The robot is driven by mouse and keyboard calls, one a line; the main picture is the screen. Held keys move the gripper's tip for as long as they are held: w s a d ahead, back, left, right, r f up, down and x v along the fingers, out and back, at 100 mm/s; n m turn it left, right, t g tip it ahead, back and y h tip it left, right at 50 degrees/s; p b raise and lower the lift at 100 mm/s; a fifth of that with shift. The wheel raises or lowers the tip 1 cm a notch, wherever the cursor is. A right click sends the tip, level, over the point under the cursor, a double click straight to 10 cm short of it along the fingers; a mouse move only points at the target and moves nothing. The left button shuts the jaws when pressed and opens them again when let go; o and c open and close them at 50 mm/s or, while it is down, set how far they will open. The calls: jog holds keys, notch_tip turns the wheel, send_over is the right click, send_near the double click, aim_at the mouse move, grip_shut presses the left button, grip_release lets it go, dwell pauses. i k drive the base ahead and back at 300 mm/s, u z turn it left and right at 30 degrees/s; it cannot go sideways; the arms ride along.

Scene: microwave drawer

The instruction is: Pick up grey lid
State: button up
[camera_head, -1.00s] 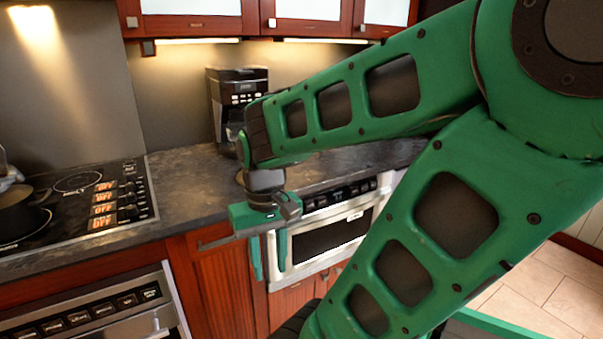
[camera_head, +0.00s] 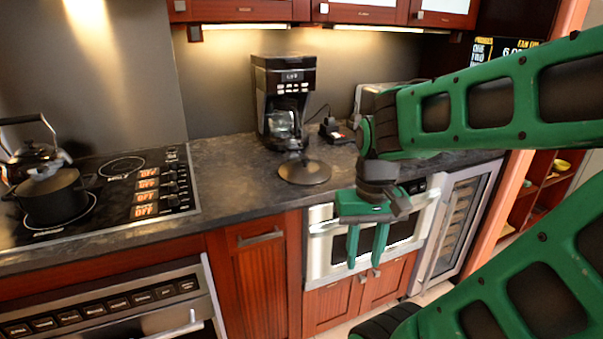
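A grey lid (camera_head: 304,173), round and flat with a knob on top, lies on the dark countertop in front of the coffee maker. My gripper (camera_head: 364,265) hangs to the right of the lid and nearer to me, in front of the counter's edge and the built-in microwave. Its two green fingers point down and are apart, with nothing between them. The gripper does not touch the lid, and the whole lid is in view.
A black coffee maker (camera_head: 284,98) stands behind the lid. The cooktop (camera_head: 120,190) at left holds a dark pot (camera_head: 55,197) and a kettle (camera_head: 33,155). The microwave front (camera_head: 325,250) is below the counter. The countertop left of the lid is clear.

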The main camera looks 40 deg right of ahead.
aim_at(304, 171)
jog(key=z, duration=0.05)
jog(key=i, duration=1)
jog(key=u, duration=0.05)
